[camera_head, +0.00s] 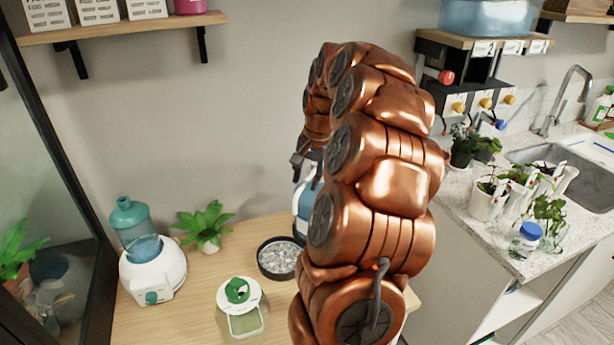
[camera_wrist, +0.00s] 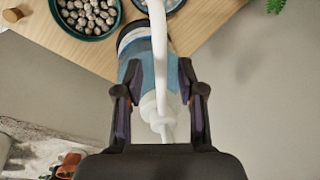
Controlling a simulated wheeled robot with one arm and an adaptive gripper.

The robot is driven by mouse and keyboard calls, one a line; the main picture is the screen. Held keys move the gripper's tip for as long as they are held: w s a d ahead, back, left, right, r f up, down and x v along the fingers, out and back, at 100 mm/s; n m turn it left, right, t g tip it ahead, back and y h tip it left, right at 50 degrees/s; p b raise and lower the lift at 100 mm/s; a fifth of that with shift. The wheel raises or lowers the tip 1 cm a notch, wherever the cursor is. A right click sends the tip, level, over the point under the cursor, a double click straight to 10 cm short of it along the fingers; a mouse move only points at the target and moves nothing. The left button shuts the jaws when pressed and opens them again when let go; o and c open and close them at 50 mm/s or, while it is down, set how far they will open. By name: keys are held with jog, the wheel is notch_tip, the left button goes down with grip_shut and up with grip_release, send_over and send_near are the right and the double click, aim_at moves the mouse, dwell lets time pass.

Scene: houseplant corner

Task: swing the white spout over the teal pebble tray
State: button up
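In the wrist view, the white spout (camera_wrist: 158,65) runs up the middle from a white swivel joint, over a blue-grey container (camera_wrist: 136,75). My gripper (camera_wrist: 160,75) is open, with one dark finger on each side of the spout and visible gaps between. The spout's outlet is cut off by the top edge. The teal pebble tray (camera_wrist: 116,24) lies at the upper left, filled with brownish pebbles; the spout is beside it, not over it. In the head view, my gripper (camera_head: 300,158) is mostly hidden behind my copper arm, above the partly seen blue container (camera_head: 303,203). The teal tray is hidden there.
A black tray of grey pebbles (camera_head: 278,274) sits on the wooden table (camera_head: 185,318). A counter with sink and pots is at right.

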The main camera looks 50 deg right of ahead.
grip_shut()
dwell(0.6)
